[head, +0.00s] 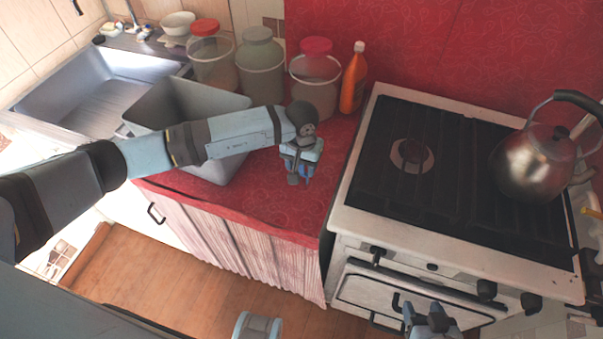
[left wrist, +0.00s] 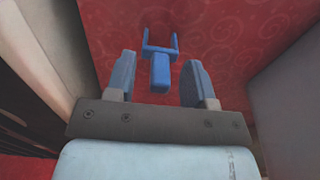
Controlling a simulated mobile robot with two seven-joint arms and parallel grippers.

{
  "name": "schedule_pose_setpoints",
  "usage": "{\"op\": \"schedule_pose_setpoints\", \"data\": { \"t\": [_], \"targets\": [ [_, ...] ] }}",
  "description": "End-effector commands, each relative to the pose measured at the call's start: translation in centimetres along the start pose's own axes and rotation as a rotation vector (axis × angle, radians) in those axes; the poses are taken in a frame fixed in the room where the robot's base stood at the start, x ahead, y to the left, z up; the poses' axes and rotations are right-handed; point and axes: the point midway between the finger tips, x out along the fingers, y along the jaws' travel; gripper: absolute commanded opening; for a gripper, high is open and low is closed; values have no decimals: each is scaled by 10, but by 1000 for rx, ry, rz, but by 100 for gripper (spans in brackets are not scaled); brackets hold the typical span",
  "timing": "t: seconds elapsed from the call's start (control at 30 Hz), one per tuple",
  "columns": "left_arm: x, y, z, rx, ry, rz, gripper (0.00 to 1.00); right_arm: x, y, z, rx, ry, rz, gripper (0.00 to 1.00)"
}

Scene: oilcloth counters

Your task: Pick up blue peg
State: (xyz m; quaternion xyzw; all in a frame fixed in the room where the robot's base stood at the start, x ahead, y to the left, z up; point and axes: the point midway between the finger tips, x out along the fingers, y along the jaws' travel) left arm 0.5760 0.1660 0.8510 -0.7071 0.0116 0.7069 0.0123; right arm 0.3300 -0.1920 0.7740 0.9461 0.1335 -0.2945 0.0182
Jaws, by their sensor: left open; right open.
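The blue peg (left wrist: 160,72) lies on the red oilcloth counter (head: 262,178). In the left wrist view it has a thick stem toward me and a forked end pointing away. My left gripper (head: 300,172) hangs over the counter, left of the stove. In the left wrist view its two blue fingers (left wrist: 159,80) are open, with the peg's stem showing in the gap between them; contact is not visible. In the head view I cannot make out the peg at the gripper. My right gripper (head: 428,315) is low in front of the oven, partly cut off by the frame, open.
The stove (head: 352,193) with a metal kettle (head: 537,165) stands right of the counter. A grey bin (head: 187,98) is behind my left forearm. Several jars (head: 261,66) and an orange bottle (head: 353,82) line the wall. A sink (head: 95,88) is at the left.

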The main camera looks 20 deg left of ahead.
Motion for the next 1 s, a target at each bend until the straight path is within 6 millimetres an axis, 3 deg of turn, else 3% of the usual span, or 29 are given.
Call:
{"op": "schedule_pose_setpoints", "data": {
  "t": [0.07, 0.2, 0.3, 0.73, 0.87, 1.0],
  "targets": [
    [0, 0, 0, 0, 0, 0, 49, 0, 0, 0, 0, 0, 0, 56],
    [0, 0, 0, 0, 0, 0, 17, 0, 0, 0, 0, 0, -1, 56],
    [0, 0, 0, 0, 0, 0, 0, 0, -1, 0, 0, 1, -1, 56],
    [-8, 0, 0, 0, 1, 2, 0, 0, -1, 0, 0, 1, -2, 56],
    [-25, 0, -1, 1, 3, 0, 0, 1, -1, 1, 1, 1, -2, 56],
    [-56, 0, -1, 1, 5, 1, 0, 2, 0, 2, 2, 1, -2, 56]
  ]
}}
